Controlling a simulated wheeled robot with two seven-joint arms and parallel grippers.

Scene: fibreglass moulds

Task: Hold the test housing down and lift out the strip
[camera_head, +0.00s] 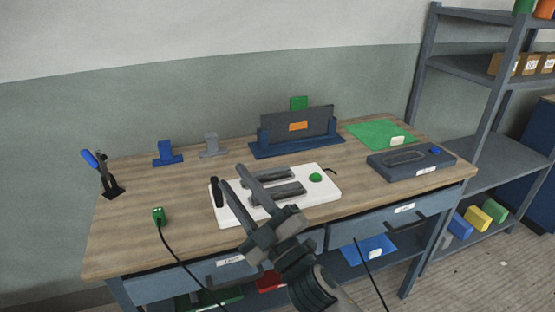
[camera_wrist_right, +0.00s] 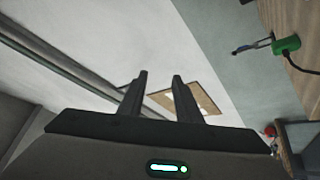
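A dark grey flat housing (camera_head: 380,166) with a long raised or recessed strip shape (camera_head: 404,157) on top and a small blue part lies at the table's right end. A white base (camera_head: 322,171) lies mid-table with two grey elongated blocks, a green button and a black handle. I cannot tell for certain which is the test housing. My right gripper (camera_head: 234,176) is open and empty, overlapping the white base in the head view. Its two fingers also show apart in the right wrist view (camera_wrist_right: 160,77), with nothing between them. My left gripper is out of view.
A dark panel with an orange label stands in a blue stand (camera_head: 308,150) at the back. A green mat (camera_head: 370,133) lies back right. A blue-handled tool (camera_head: 92,159) and a cabled green box (camera_head: 158,215) are at left. The front left tabletop is mostly clear.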

